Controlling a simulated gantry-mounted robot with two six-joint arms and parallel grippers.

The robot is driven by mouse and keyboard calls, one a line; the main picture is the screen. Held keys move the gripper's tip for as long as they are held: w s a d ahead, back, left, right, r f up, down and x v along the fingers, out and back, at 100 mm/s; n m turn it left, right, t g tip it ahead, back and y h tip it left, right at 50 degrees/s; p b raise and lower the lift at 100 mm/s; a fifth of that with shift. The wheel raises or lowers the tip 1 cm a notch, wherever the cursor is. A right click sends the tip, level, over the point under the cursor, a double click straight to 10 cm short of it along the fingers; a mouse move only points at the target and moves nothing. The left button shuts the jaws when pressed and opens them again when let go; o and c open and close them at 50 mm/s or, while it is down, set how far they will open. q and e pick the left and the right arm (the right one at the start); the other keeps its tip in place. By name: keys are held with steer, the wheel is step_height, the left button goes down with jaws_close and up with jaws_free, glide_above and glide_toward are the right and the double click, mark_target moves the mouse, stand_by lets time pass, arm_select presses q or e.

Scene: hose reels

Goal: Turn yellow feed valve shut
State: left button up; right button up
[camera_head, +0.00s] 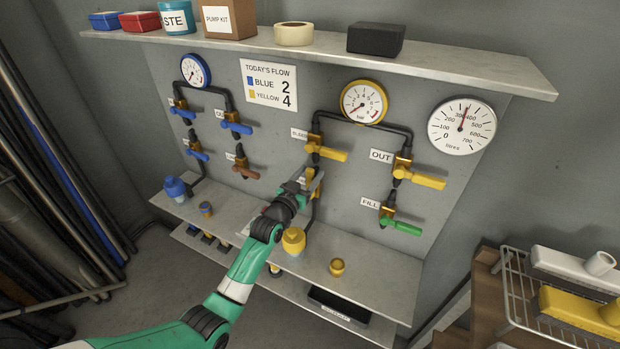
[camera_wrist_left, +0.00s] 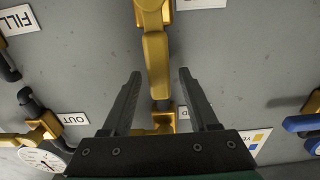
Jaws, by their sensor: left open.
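The yellow feed valve shows in the wrist view as a gold body with a yellow lever (camera_wrist_left: 156,62) running along the picture's middle. In the head view it is mostly hidden behind my left gripper (camera_head: 309,181), at the lower left of the yellow pipework. My left gripper is open in the wrist view (camera_wrist_left: 162,80), with one dark finger on each side of the lever and a gap visible on both sides. I cannot tell how deep the lever sits between the fingers. My right gripper is not in view.
Close by are another yellow-lever valve (camera_head: 326,152), the yellow OUT valve (camera_head: 418,178) and the green FILL valve (camera_head: 402,227). A yellow gauge (camera_head: 363,102) is above. A yellow-capped bottle (camera_head: 293,241) stands on the lower shelf (camera_head: 375,279) beside my arm.

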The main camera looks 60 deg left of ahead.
arm_select(q)
steer(key=shift+w+a, duration=0.15)
steer(key=shift+w, duration=0.1)
jaws_close()
stand_by(1.3)
